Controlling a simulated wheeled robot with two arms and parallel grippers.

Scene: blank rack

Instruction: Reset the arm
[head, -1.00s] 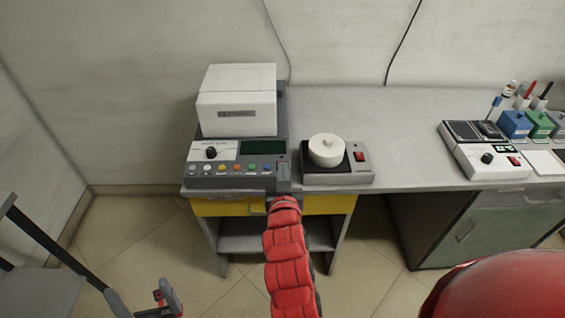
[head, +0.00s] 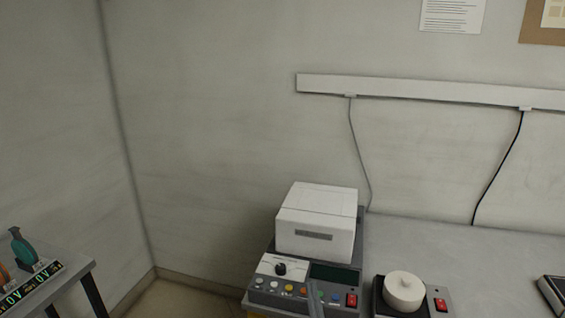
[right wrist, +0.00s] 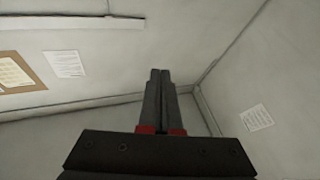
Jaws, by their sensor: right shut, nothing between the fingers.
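My right gripper (head: 315,296) shows in the head view as a thin grey tip at the bottom, in front of the control panel of a white-topped machine. In the right wrist view, its two dark fingers (right wrist: 160,80) lie side by side, shut and with nothing between them. They point up into open space, with walls behind. Most of my right arm is below the head view. My left gripper is not in view.
The machine (head: 316,222) stands on a grey table (head: 420,245), beside a small device (head: 440,305) with a round white lid (head: 404,290). A stand (head: 62,285) with a teal-handled tool (head: 22,250) is at lower left. Wall papers (right wrist: 65,64) show in the wrist view.

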